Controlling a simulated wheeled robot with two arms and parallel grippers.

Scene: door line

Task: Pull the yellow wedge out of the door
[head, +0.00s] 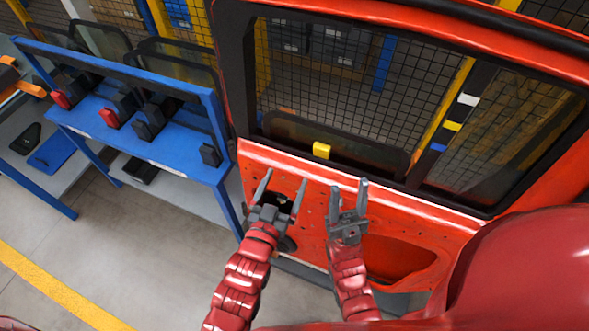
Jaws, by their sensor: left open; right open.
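The yellow wedge (321,149) is a small block at the lower edge of the window opening in the red door (310,178). A dark glass pane stands in the opening right behind it. My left gripper (280,190) is open and empty, below and left of the wedge, in front of the door's inner panel. My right gripper (349,194) is open and empty, below and slightly right of the wedge. Neither gripper touches the wedge. The wedge's lower end is hidden by the door edge.
A blue rack (150,143) with red and black parts stands left of the door. The door panel has a round hole behind my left gripper and a larger opening (398,262) at lower right. A mesh fence (340,85) shows through the window. Grey floor is free at lower left.

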